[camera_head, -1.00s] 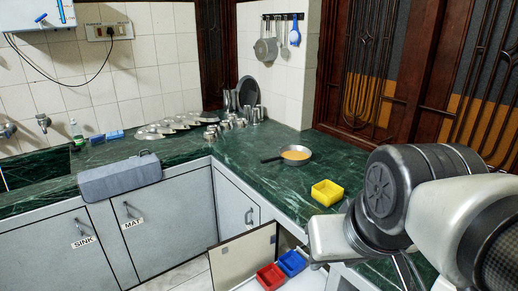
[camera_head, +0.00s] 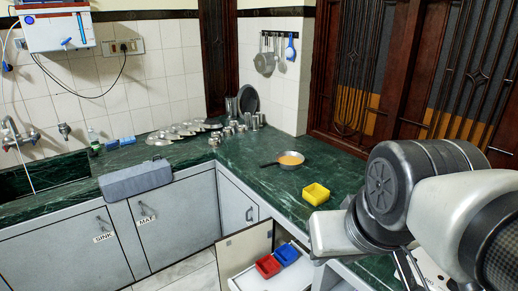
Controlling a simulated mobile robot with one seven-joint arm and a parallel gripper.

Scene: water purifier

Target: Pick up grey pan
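A small grey pan (camera_head: 290,160) with a dark handle pointing left sits on the green counter (camera_head: 262,182), near the corner by the tiled pillar. Its inside looks orange-brown. My arm enters from the right edge, and its large joints stand to the right of the pan, nearer to me and apart from it. The fingers of my gripper do not show clearly; they are hidden or out of frame.
A yellow bin (camera_head: 316,194) stands on the counter between the pan and my arm. Red (camera_head: 267,266) and blue (camera_head: 286,253) bins sit in an open drawer below. Steel cups and plates fill the back corner. Utensils hang on the pillar.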

